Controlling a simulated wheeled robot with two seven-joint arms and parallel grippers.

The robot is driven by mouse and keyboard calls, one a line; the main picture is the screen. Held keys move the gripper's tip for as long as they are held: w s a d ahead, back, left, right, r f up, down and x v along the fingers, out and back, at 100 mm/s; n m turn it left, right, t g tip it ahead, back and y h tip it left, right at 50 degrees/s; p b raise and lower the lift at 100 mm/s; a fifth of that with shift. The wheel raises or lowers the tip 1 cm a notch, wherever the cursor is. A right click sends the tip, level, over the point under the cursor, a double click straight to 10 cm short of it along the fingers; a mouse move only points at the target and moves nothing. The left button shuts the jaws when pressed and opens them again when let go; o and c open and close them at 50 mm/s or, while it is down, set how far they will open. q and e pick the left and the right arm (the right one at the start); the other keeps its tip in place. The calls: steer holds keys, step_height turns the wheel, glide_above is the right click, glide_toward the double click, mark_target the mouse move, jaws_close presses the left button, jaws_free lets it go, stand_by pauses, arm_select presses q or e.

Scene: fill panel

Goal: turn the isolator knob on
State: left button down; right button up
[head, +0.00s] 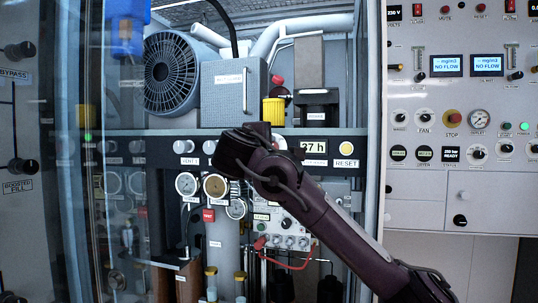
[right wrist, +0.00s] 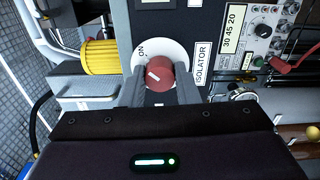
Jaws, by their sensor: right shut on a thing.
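The isolator knob (right wrist: 159,73) is red with a white mark, set on a round white plate (right wrist: 178,48) marked ON at its upper left. Its white mark points left and slightly up in the picture, a little below the ON lettering. The ISOLATOR label (right wrist: 202,63) is beside it on the dark panel strip. My right gripper (right wrist: 158,82) has one finger on each side of the knob and is shut on it. In the head view my right gripper (head: 240,150) reaches the panel strip and hides the knob. My left gripper is not in view.
A yellow cap (head: 274,111) and a grey box (head: 231,93) are above the strip. Gauges (head: 186,184) and a small control box with a red cable (head: 290,262) are below. A glass door (head: 85,130) stands at left, and a control panel (head: 460,120) at right.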

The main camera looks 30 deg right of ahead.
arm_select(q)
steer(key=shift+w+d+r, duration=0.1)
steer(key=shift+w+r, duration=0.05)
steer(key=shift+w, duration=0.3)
arm_select(e)
steer(key=shift+f+m, duration=0.15)
steer(key=shift+m, duration=0.25)
steer(key=o, duration=1)
steer(key=shift+d, duration=0.1)
